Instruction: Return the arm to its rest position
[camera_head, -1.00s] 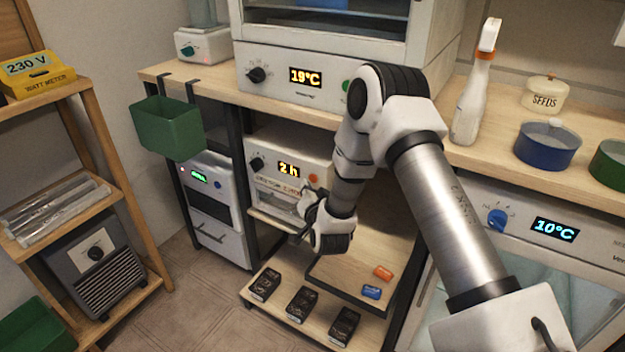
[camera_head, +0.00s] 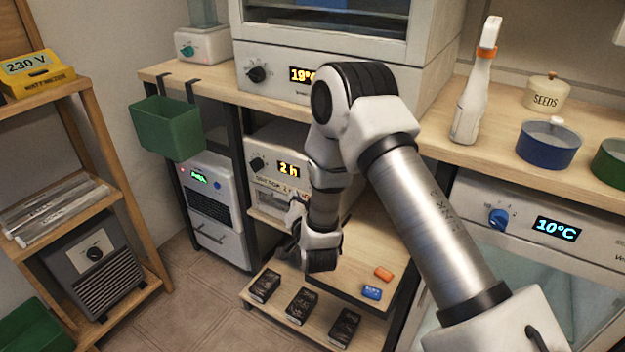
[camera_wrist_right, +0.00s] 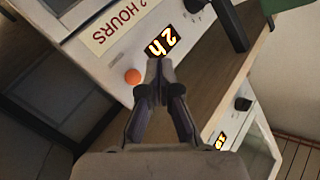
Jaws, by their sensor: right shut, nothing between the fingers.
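My right arm comes in from the lower right of the head view and bends down at the elbow. I cannot tell the exact gap between fingers and device. My left gripper does not show in the head view.
Several black packets (camera_head: 301,305) lie on the low shelf. A green bin (camera_head: 168,130) hangs from the counter. A spray bottle (camera_head: 470,105) and a blue pot (camera_head: 548,148) stand on the counter.

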